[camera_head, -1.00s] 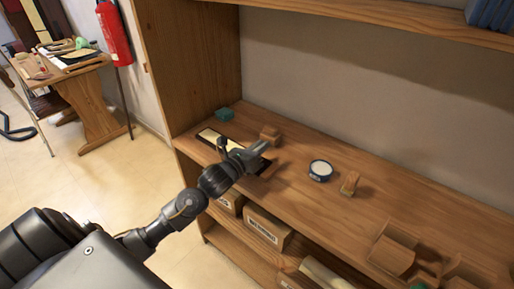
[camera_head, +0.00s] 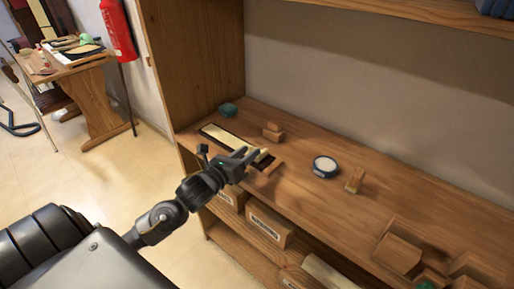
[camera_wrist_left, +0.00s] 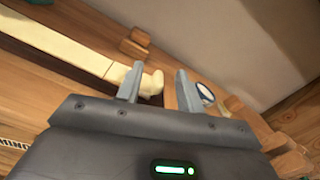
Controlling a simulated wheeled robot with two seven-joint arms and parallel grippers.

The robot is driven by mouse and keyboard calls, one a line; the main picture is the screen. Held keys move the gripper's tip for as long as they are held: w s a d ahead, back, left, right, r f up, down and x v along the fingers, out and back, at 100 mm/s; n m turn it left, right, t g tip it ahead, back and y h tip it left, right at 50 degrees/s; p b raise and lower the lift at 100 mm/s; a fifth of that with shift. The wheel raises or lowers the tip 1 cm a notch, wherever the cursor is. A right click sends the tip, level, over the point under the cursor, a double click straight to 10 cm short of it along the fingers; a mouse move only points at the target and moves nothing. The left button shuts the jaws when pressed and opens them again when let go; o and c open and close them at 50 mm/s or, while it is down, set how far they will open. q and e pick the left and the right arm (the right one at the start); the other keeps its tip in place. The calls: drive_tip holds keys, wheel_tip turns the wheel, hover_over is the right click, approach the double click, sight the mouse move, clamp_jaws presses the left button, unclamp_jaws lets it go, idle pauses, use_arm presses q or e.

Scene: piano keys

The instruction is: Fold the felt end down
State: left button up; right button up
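A long cream piano key (camera_head: 222,137) lies on a dark strip on the wooden shelf, and also shows in the left wrist view (camera_wrist_left: 55,42). At its right end, the wrist view shows a paler, soft-looking cream piece (camera_wrist_left: 118,73), likely the felt, with a raised, rounded part near the left finger. My left gripper (camera_head: 249,155) is at this end of the key. In the wrist view its fingers (camera_wrist_left: 159,72) are apart, with the cream piece beside and partly behind the left finger. Whether they touch is unclear. My right gripper is out of view.
Small stacked wooden blocks (camera_head: 273,131) stand behind the key. A round blue-and-white tin (camera_head: 325,167) and a wooden block (camera_head: 355,180) stand to the right. A green block (camera_head: 228,110) is at the left back. The shelf's side panel (camera_head: 200,60) rises at left.

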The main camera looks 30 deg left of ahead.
use_arm(q)
drive_tip(key=shift+s+a, duration=0.2)
drive_tip(key=shift+s, duration=1.35)
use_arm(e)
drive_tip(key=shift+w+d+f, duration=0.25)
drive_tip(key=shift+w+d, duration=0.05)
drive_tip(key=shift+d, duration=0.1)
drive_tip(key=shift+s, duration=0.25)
